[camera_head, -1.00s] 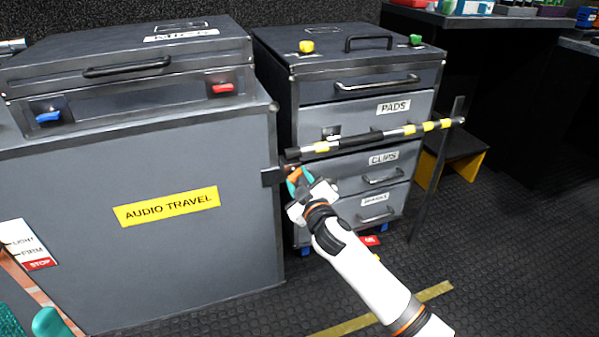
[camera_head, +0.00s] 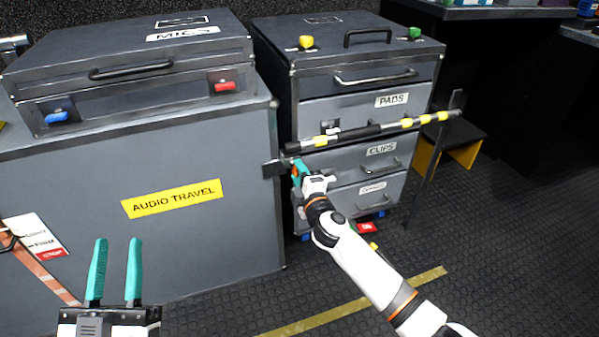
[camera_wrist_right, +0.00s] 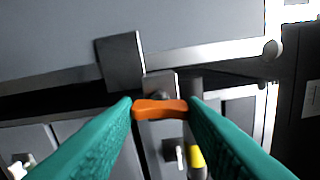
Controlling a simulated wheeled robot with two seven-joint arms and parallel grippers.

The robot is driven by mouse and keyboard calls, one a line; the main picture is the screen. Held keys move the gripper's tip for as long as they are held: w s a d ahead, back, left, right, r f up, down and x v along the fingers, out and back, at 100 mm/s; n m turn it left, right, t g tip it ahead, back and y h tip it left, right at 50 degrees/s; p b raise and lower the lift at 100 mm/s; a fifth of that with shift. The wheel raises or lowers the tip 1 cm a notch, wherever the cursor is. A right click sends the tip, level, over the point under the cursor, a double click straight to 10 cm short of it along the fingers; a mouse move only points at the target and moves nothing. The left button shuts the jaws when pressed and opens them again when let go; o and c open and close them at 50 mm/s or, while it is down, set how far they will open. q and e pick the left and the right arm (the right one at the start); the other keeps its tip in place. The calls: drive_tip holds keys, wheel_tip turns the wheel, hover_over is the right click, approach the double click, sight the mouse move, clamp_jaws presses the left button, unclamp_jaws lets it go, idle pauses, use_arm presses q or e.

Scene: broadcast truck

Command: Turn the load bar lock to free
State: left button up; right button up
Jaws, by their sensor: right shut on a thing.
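The load bar (camera_head: 372,131) is a black rod with yellow bands, lying across the front of the drawer cabinet. At its left end is a dark bracket (camera_wrist_right: 120,62) by the corner of the grey case. The lock's orange handle (camera_wrist_right: 160,110) lies about level in the right wrist view. My right gripper (camera_head: 298,170) is shut on this handle, one teal finger at each end of it. In the head view the gripper mostly hides the handle. My left gripper (camera_head: 117,243) is open and empty at the lower left, in front of the case and apart from the lock.
The grey case (camera_head: 200,245) carries an AUDIO TRAVEL label and a lidded MICS box (camera_head: 130,55). The drawer cabinet (camera_head: 315,90) stands behind the bar. A dark post (camera_head: 432,165) holds the bar's right end. The floor at the lower right is open.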

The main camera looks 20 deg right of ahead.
use_arm(q)
drive_tip(key=shift+w+f+g, duration=0.2)
drive_tip(key=shift+f+g, duration=0.1)
drive_tip(key=shift+f, duration=0.05)
use_arm(e)
drive_tip(key=shift+n, duration=0.3)
drive_tip(key=o, duration=1)
drive_tip(key=shift+s, duration=0.3)
use_arm(q)
wheel_tip(320, 180, down, 8)
drive_tip(key=w+g+y+p, duration=0.1)
drive_tip(key=g+y+p, duration=0.1)
drive_tip(key=g, duration=0.3)
drive_tip(key=shift+w+a+r+g, duration=0.15)
drive_tip(key=shift+a+g, duration=0.15)
drive_tip(key=shift+a, duration=0.15)
use_arm(e)
drive_tip(key=s, duration=1.1)
drive_tip(key=shift+s+d, duration=0.15)
drive_tip(key=shift+s, duration=0.1)
